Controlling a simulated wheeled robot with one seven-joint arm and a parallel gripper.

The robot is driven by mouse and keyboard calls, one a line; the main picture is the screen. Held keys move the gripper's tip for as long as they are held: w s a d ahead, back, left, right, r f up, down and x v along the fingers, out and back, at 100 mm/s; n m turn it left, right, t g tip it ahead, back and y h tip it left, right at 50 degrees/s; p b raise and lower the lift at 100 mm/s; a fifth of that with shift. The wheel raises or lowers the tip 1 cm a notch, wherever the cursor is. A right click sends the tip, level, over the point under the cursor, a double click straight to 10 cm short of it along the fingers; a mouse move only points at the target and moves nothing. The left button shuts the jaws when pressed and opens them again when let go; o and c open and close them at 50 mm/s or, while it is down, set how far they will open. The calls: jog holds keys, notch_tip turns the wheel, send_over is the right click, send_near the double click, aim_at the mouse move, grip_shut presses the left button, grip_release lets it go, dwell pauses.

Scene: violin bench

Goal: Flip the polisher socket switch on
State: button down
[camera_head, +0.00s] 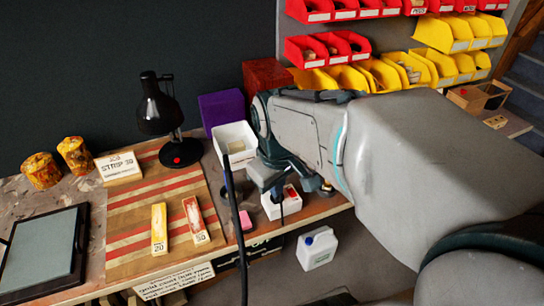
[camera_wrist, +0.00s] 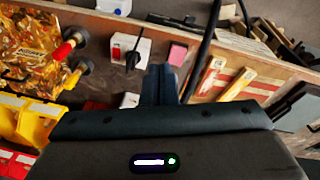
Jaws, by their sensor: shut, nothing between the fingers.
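A white socket box (camera_head: 272,208) with a red part stands near the front edge of the bench, partly behind my gripper. In the wrist view the white box (camera_wrist: 142,45) shows a black plug or lead on its face and a red patch at its left. A smaller white piece with red (camera_wrist: 130,100) lies farther back, partly hidden by my gripper body. I cannot read which is the polisher's switch or its position. My gripper (camera_wrist: 161,72) is shut and empty, its fingertips just right of the white box in that view. In the head view it hangs over the box, fingertips unclear.
A black upright rod or cable (camera_head: 236,220) stands close left of my gripper. A pink block (camera_head: 245,220) lies beside it. A white bin (camera_head: 233,140), purple box (camera_head: 221,110) and black lamp (camera_head: 158,110) stand behind. Amber clutter (camera_wrist: 35,45) lies left in the wrist view.

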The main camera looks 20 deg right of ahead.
jog(key=w+d+f+n+g, duration=0.2)
jog(key=w+d+n, duration=0.4)
jog(key=w+n, duration=0.3)
jog(key=n+g, duration=0.1)
jog(key=n, duration=0.5)
send_over(293, 194)
jog(key=w, duration=0.2)
notch_tip(293, 194, down, 6)
jog(key=shift+r+y, duration=0.2)
jog(key=shift+y, duration=0.1)
jog(key=f, duration=0.4)
jog(key=s+f+p, duration=0.1)
jog(key=f, duration=0.9)
jog(key=shift+s, duration=0.4)
